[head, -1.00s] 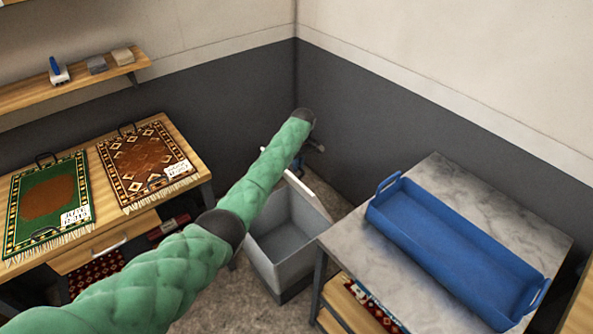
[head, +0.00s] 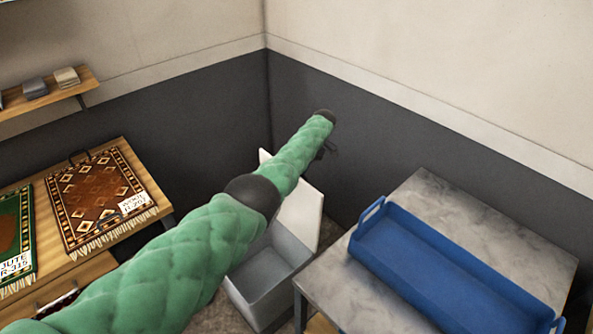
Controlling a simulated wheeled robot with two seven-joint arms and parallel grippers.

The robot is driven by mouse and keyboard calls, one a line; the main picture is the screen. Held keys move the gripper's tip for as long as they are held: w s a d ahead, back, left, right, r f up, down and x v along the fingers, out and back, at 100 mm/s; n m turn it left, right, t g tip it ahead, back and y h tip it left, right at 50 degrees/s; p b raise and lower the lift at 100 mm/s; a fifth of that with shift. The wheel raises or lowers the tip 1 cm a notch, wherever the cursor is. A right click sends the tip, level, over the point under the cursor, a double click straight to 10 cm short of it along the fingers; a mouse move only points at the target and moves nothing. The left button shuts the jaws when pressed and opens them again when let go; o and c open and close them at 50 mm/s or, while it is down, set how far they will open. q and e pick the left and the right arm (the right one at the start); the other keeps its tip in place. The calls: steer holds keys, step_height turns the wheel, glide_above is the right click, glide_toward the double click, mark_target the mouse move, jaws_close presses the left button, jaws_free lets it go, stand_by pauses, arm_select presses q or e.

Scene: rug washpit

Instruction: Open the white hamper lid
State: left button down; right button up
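The white hamper (head: 262,290) stands on the floor in the corner gap between the wooden bench and the marble-topped table. Its white lid (head: 300,215) is raised and stands steeply up at the back right, so the grey inside shows. My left arm, in a green quilted sleeve, crosses in front and hides part of the hamper and lid. My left gripper (head: 328,149) is a small dark shape beyond the arm's end, above the lid's upper right edge. Its fingers are mostly hidden, and I cannot tell whether it touches the lid. My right gripper is not in view.
The marble-topped table (head: 335,275) holds a long blue tray (head: 450,275) close to the hamper's right. A wooden bench (head: 165,215) with a brown rug (head: 92,195) and a green rug (head: 12,240) is at left. Dark lower walls (head: 360,160) close the corner.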

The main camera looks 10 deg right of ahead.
arm_select(q)
steer(key=shift+s+d+f, duration=0.1)
steer(key=shift+f, duration=0.4)
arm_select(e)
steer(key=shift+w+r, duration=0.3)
arm_select(q)
steer(key=c, duration=1.7)
jaws_free()
steer(key=shift+o, duration=1.1)
steer(key=shift+w, duration=0.2)
steer(key=shift+r, duration=0.15)
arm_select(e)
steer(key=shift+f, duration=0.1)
arm_select(q)
steer(key=shift+r, duration=0.1)
